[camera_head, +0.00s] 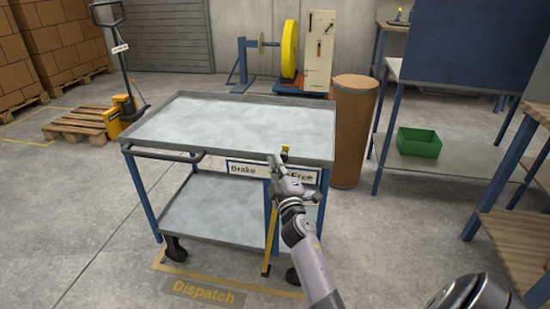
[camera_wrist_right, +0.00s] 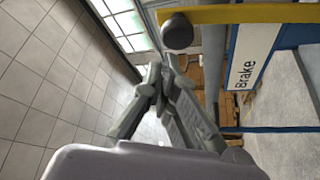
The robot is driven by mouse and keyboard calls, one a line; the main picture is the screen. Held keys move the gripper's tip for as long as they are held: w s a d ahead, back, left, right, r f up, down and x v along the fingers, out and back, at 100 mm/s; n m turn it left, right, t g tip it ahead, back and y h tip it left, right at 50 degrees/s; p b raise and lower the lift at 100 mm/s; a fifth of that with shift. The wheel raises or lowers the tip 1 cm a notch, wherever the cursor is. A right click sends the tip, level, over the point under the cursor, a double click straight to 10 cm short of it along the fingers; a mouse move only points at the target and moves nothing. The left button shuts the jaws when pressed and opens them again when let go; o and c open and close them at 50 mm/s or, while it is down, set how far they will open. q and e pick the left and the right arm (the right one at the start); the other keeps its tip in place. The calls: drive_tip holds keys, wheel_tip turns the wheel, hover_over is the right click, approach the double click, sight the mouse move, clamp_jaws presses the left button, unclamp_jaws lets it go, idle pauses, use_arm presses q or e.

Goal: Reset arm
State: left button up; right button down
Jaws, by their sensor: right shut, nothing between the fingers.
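My right gripper (camera_head: 274,162) is shut and empty at the front edge of the cart, in front of its label strip. In the right wrist view its fingers (camera_wrist_right: 166,66) are together with nothing between them. A yellow lever (camera_head: 268,240) runs down the front of the cart, partly hidden behind my right gripper and arm. In the right wrist view the yellow lever (camera_wrist_right: 250,14) with a dark round knob (camera_wrist_right: 178,32) lies just beyond the fingertips; I cannot tell if they touch. The label (camera_head: 243,168) reads "Brake" at left and "Free" at right. My left gripper is out of view.
The grey-topped blue cart (camera_head: 240,120) is empty and stands on a floor marking reading "Dispatch" (camera_head: 203,292). A brown drum (camera_head: 352,130) stands close to its right. A shelf with a green bin (camera_head: 419,143) and a wooden bench (camera_head: 520,235) are further right.

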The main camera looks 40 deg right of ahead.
drive_tip(key=v, duration=1)
drive_tip(key=s+a+f+m+g+y, duration=0.1)
drive_tip(key=a+f+m+g+y, duration=0.15)
drive_tip(key=f, duration=0.95)
drive_tip(key=s+a+f+m+g+y, duration=0.2)
drive_tip(key=a+f+g, duration=0.2)
drive_tip(key=f, duration=0.7)
drive_tip(key=s+a+f+g+y, duration=0.25)
drive_tip(key=s+a+f, duration=0.25)
drive_tip(key=s+f, duration=0.35)
drive_tip(key=s+a+f+g+y, duration=0.1)
drive_tip(key=s+a+f+g, duration=0.35)
drive_tip(key=s+f, duration=0.45)
drive_tip(key=s+a+f+m+g+y, duration=0.1)
drive_tip(key=s+a+f+g, duration=0.25)
drive_tip(key=s+f, duration=0.35)
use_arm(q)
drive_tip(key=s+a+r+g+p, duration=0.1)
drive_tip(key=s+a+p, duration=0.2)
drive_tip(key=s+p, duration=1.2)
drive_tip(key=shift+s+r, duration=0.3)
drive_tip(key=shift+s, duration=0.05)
use_arm(e)
drive_tip(key=s+d+r, duration=0.2)
drive_tip(key=s, duration=1.4)
drive_tip(key=shift+s+d+r+g, duration=0.2)
drive_tip(key=shift+r+g, duration=0.1)
drive_tip(key=shift+r, duration=0.05)
